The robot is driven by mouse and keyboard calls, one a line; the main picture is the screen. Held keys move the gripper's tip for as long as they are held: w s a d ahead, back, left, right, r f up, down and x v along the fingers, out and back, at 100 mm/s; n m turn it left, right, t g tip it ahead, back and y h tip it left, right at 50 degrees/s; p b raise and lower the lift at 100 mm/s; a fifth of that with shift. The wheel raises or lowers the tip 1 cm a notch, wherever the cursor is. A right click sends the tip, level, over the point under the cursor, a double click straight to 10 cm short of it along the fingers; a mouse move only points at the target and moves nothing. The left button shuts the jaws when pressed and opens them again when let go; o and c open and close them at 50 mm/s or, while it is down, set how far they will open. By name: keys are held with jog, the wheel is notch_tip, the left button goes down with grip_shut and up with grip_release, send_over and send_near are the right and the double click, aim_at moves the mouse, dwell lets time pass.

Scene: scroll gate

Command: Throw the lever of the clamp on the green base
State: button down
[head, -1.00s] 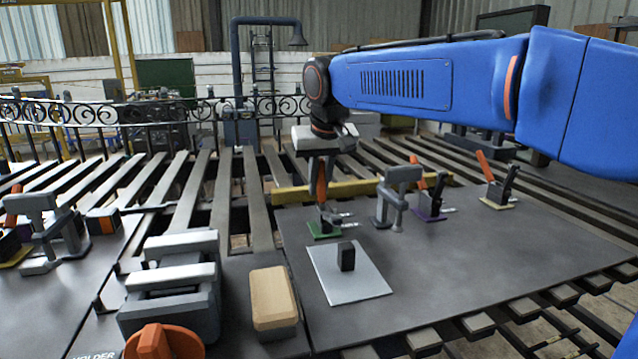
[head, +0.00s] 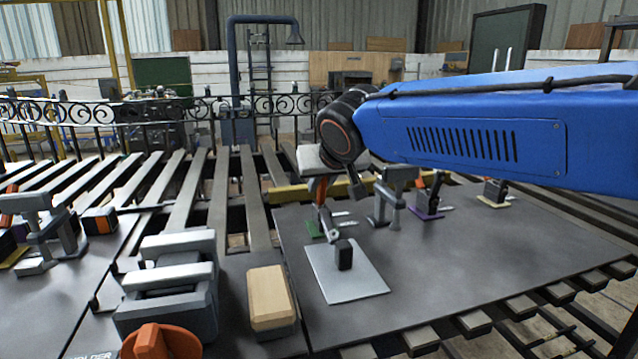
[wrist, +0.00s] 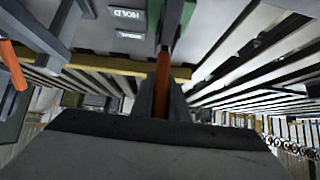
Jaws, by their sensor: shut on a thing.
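The clamp stands on a green base (head: 314,229) near the far left edge of the grey plate; the base also shows at the top of the wrist view (wrist: 155,18). Its orange lever (head: 321,189) stands roughly upright and runs between my fingers in the wrist view (wrist: 163,75). My gripper (head: 316,186) is shut on this lever, above the base. The clamp's dark arm (head: 328,222) reaches down toward the near side. The gripper body hides the lever's top in the head view.
A light sheet with a black block (head: 344,255) lies close in front of the clamp. A grey stand (head: 387,199), a clamp on a purple base (head: 426,213) and one on a yellow base (head: 494,201) stand to the right. The plate's front right is clear.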

jog(key=shift+f, duration=0.1)
jog(key=c, duration=1.7)
grip_release()
jog(key=shift+s, duration=0.1)
jog(key=v, duration=1.7)
jog(key=shift+s+d, duration=0.1)
jog(key=shift+s, duration=0.05)
